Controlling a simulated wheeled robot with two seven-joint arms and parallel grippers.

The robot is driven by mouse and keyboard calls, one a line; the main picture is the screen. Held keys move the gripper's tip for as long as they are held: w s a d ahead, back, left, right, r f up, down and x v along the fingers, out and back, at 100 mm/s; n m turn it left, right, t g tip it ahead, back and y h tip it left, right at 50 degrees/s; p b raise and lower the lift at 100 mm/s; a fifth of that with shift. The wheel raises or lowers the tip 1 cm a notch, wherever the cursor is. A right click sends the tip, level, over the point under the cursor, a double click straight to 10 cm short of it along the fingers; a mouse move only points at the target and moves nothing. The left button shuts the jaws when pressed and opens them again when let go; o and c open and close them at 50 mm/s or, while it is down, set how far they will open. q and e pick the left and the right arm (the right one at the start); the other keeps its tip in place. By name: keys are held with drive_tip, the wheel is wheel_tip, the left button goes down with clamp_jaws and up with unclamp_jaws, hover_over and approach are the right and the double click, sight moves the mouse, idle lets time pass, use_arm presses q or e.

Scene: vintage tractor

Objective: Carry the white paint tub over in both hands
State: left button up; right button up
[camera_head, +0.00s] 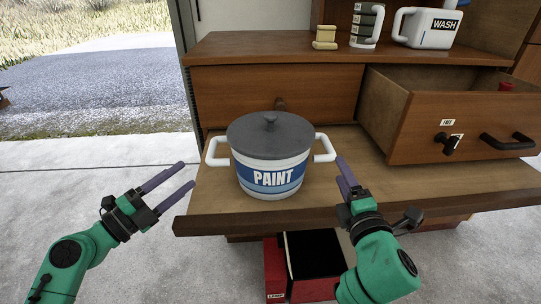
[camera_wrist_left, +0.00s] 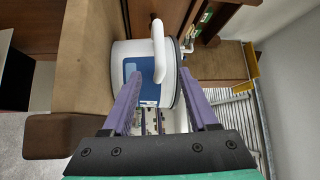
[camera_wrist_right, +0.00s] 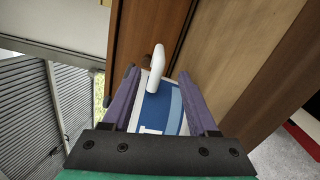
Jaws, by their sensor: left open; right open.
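The white paint tub (camera_head: 270,165) has a blue PAINT label, a dark grey lid with a knob, and a white loop handle on each side. It stands upright on the pulled-out wooden shelf (camera_head: 420,192). My left gripper (camera_head: 188,187) is open, to the left of the tub and apart from its left handle (camera_head: 214,150). My right gripper (camera_head: 342,172) is open, close to the right handle (camera_head: 325,148); whether it touches cannot be told. In the left wrist view a handle (camera_wrist_left: 158,52) shows ahead between the fingers. In the right wrist view a handle (camera_wrist_right: 157,70) also shows between the fingers.
An open drawer (camera_head: 440,125) marked FREE juts out right of the tub. A WASH jug (camera_head: 432,28), a grey-banded jug (camera_head: 366,25) and a yellowish block (camera_head: 325,37) stand on the top. A red-sided box (camera_head: 275,272) sits below the shelf. Floor at left is clear.

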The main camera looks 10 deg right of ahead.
sight(328, 146)
use_arm(q)
drive_tip(key=x, duration=1.2)
use_arm(e)
drive_tip(key=w, duration=1.2)
drive_tip(key=shift+w+d, duration=0.15)
drive_tip(key=shift+d, duration=0.1)
use_arm(q)
drive_tip(key=shift+w, duration=0.1)
clamp_jaws()
use_arm(e)
clamp_jaws()
